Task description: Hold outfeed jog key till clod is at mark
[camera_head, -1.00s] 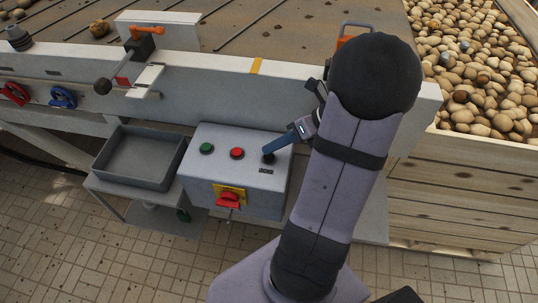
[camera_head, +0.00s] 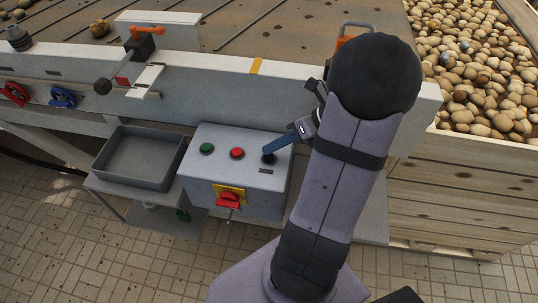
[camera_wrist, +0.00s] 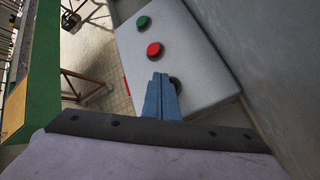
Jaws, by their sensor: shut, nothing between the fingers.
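The black jog key (camera_head: 269,158) is at the right end of the grey control box (camera_head: 235,183), above a small label. My gripper (camera_head: 272,150) is shut and empty, its blue fingertips at the key. In the wrist view the fingers (camera_wrist: 160,77) partly cover the black key (camera_wrist: 175,84); I cannot tell whether it is pressed down. A brown lump (camera_head: 99,28), possibly the clod, lies on the belt (camera_head: 285,28) at the upper left. A yellow mark (camera_head: 256,66) crosses the pale belt rail, well to the right of the lump.
A green button (camera_head: 206,149) and a red button (camera_head: 237,153) sit left of the key. A red switch (camera_head: 229,200) on yellow is on the box front. An empty grey tray (camera_head: 140,158) stands left. A potato-filled wooden crate (camera_head: 460,180) is at right.

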